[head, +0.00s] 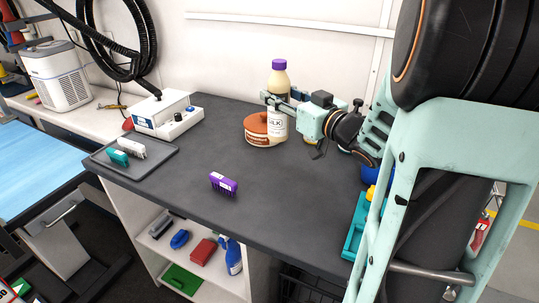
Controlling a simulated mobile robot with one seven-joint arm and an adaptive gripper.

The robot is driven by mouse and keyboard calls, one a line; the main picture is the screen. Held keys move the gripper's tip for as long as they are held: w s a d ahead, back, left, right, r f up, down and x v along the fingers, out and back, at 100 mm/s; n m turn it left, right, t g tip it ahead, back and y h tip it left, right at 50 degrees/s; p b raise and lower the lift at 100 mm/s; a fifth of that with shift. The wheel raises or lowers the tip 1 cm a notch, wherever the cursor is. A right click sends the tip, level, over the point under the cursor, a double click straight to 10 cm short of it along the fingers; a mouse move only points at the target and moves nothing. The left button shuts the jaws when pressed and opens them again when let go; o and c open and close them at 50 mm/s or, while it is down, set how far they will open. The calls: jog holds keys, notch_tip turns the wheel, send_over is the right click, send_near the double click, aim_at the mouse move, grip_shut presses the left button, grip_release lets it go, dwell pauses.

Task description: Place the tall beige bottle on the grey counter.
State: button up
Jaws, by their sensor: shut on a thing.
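The tall beige bottle (279,79) has a purple cap and a white label, and stands upright at the back of the grey counter (180,190). My gripper (279,103) reaches in from the right and is shut on the bottle at mid-height. The bottle's lower part is partly hidden by a round orange-lidded tub in front of it. I cannot tell whether the bottle's base touches the counter.
The orange-lidded tub (262,130) stands close in front of the bottle. A purple brush (223,183) lies mid-counter. A grey tray (160,160) with two brushes and a white device (165,115) are at left. A teal caddy (355,240) is at right. The counter's front-centre is clear.

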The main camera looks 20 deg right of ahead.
aim_at(285, 132)
jog(key=shift+w+f, duration=0.1)
notch_tip(285, 132, down, 9)
jog(key=b, duration=0.2)
jog(key=shift+f+b, duration=0.15)
jog(key=shift+b, duration=0.25)
jog(key=shift+f, duration=0.2)
jog(key=o, duration=1.5)
jog(key=shift+c, duration=0.2)
jog(key=shift+r, duration=0.2)
jog(key=v, duration=1.2)
jog(key=shift+p, duration=0.45)
